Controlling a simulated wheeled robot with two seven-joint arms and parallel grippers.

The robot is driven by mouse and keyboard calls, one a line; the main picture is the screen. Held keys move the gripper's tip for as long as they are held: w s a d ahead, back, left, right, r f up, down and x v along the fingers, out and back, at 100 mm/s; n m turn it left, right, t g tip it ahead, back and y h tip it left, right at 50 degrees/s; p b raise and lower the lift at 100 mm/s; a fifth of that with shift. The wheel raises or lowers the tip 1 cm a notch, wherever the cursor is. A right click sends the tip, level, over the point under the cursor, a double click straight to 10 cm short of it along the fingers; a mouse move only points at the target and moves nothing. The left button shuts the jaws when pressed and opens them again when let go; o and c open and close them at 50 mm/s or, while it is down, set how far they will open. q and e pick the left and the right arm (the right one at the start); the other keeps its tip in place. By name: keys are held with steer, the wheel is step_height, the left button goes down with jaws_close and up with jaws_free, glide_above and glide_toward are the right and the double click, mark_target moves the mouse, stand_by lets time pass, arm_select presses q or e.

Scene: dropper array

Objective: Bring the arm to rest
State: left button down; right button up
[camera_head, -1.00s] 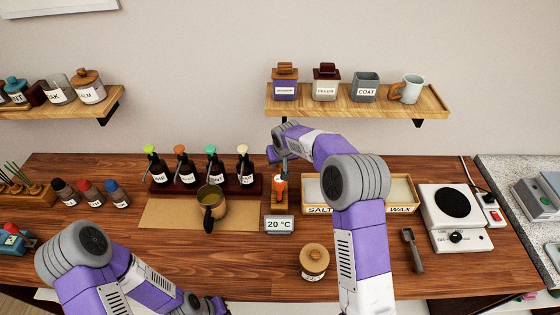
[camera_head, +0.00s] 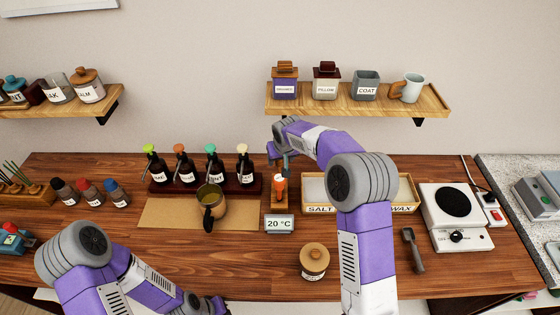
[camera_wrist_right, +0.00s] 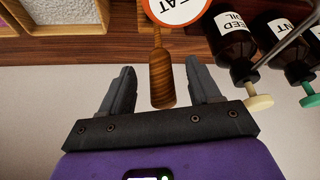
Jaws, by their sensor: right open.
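My right gripper (camera_head: 281,158) is open above the wooden stand (camera_head: 277,207) near the back of the table. In the right wrist view, the open fingers (camera_wrist_right: 160,66) stand on either side of a wooden handle (camera_wrist_right: 161,78) with a gap on both sides. The handle belongs to a round sign (camera_wrist_right: 178,8) with a red-orange rim, whose visible letters read "EAT". In the head view, an orange piece (camera_head: 280,184) shows just below the gripper. My left arm is folded at the lower left; its gripper (camera_head: 214,305) is only partly visible at the bottom edge.
Dropper bottles (camera_head: 187,173) stand in a dark rack left of the right gripper. The salt and wax tray (camera_head: 410,197) lies partly behind my right arm, with a hot plate (camera_head: 458,238) further right. A lidded jar (camera_head: 314,262) stands in front.

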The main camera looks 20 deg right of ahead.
steer(key=v, duration=0.5)
